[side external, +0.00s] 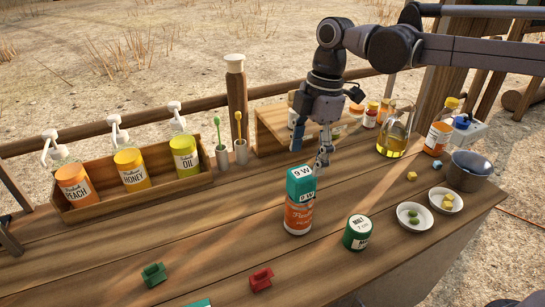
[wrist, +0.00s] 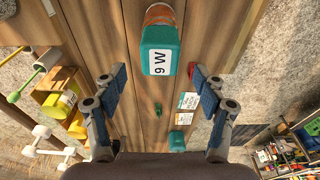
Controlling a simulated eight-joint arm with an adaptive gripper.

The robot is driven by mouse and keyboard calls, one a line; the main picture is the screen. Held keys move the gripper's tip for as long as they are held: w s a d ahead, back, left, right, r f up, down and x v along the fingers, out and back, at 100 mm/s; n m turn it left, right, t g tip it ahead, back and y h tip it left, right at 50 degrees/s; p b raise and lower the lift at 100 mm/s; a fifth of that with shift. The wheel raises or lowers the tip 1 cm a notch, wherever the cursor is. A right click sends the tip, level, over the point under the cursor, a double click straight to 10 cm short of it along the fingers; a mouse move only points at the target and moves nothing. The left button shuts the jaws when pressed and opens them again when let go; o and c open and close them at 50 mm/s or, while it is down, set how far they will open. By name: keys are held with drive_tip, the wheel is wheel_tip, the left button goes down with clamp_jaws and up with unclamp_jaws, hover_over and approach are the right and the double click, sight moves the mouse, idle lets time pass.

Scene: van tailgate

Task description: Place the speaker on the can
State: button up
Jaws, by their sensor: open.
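The speaker looks to be the teal box (side external: 301,181) marked "9 W". It sits upright on top of the orange can (side external: 298,218) with a white band, near the middle of the wooden table. In the wrist view the teal box (wrist: 160,52) is ahead of the fingers, with part of the orange can (wrist: 160,14) beyond it. My gripper (side external: 311,150) is open, above and slightly behind the box in the side view, apart from it. In the wrist view, nothing is between the spread fingers of my gripper (wrist: 162,82).
A green tin (side external: 357,233) stands right of the can, with two white dishes (side external: 414,216) and a metal bucket (side external: 468,171) beyond. Red (side external: 261,279) and green (side external: 153,274) clips lie in front. A wooden tray (side external: 135,195) of pump bottles is at left.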

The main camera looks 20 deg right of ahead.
sight(309, 169)
wheel_tip(309, 169, up, 6)
drive_tip(key=f, duration=0.1)
drive_tip(key=s+d+f+m+t, duration=0.1)
drive_tip(key=s+d+m+t, duration=0.15)
drive_tip(key=d+m, duration=0.3)
drive_tip(key=s+d+f+m+t, duration=0.1)
drive_tip(key=s+d+m, duration=0.3)
drive_tip(key=d, duration=0.2)
drive_tip(key=s+d+f+m+t+h, duration=0.1)
drive_tip(key=s+d+f+m+t, duration=0.2)
drive_tip(key=s+d+f+m, duration=0.4)
drive_tip(key=shift+s+d+f+m+t+h, duration=0.35)
drive_tip(key=shift+f+m+h, duration=0.05)
drive_tip(key=shift+f+m, duration=0.4)
